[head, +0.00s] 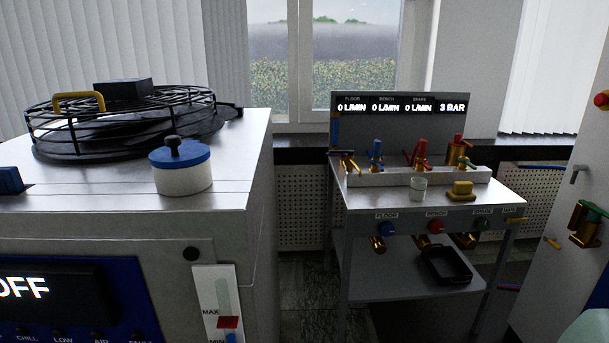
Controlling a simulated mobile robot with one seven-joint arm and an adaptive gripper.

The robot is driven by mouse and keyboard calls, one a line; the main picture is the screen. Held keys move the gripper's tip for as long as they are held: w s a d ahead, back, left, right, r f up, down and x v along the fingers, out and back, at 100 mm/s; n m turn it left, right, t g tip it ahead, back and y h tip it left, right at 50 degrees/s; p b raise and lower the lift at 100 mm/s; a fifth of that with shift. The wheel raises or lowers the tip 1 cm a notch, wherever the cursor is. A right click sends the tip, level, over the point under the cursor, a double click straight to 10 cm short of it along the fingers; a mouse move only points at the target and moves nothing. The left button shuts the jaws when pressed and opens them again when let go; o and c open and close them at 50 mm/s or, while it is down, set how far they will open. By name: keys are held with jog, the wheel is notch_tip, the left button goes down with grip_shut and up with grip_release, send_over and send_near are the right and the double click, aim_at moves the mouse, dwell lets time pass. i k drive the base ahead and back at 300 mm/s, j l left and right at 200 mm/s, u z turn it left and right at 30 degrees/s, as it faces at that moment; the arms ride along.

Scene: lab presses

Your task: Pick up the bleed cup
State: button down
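A small pale, translucent cup (418,188), which looks like the bleed cup, stands upright on the top of the metal bench (370,196). It is near the front edge, in front of the raised strip with the coloured valves. A yellow block (461,191) sits just to its right, apart from it. I cannot tell whether the cup holds anything. My gripper is not in view.
A large metal machine (258,140) with a round black cage and a blue-lidded white pot (182,168) fills the left. Coloured valves (376,155) stand behind the cup. A black tray (446,265) lies on the lower shelf. A panel with valves (567,190) stands right.

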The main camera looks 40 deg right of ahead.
aim_at(417, 185)
jog(key=z, duration=1.85)
